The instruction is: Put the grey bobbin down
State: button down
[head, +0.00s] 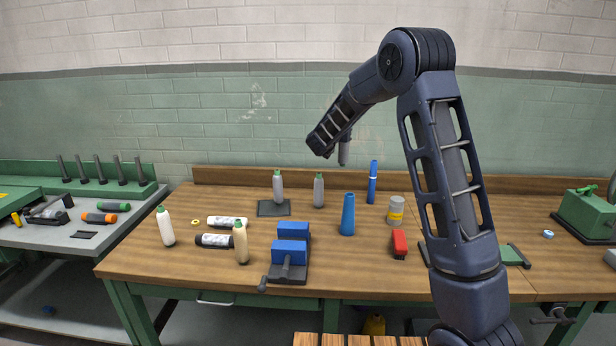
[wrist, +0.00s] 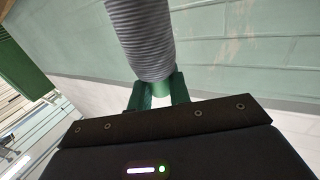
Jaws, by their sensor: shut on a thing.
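The grey bobbin (wrist: 143,38) is in my gripper (wrist: 158,92) in the wrist view. The green fingers are shut on its green end, and its ribbed grey body runs up out of the top of the picture. In the head view the held grey bobbin (head: 344,153) hangs in the air below the end of my arm, above the back of the wooden workbench (head: 180,280). The fingers are too small there to make out.
A light bobbin (head: 278,187) stands by a dark pad (head: 265,209), with a grey bobbin (head: 319,190) right of it. Bobbins crowd the left.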

jog(key=s+a+n+g+y, duration=0.25)
jog(key=a+n+y, duration=0.45)
jog(key=a+y, duration=0.65)
jog(key=s+a+n+g+y, duration=0.1)
jog(key=s+a+n+y, duration=0.2)
jog(key=a+n+y, duration=1)
jog(key=a+f+m+h, duration=0.2)
jog(key=f, duration=0.8)
jog(key=a+f+m+h, duration=0.3)
jog(key=f, duration=0.6)
jog(key=shift+s+f+m, duration=0.15)
jog(key=shift+f+m, duration=0.15)
jog(key=shift+f, duration=0.1)
jog(key=shift+a+f+h, duration=0.1)
jog(key=shift+f+h, duration=0.05)
jog(key=shift+h, duration=0.1)
jog(key=c, duration=1.3)
grip_release()
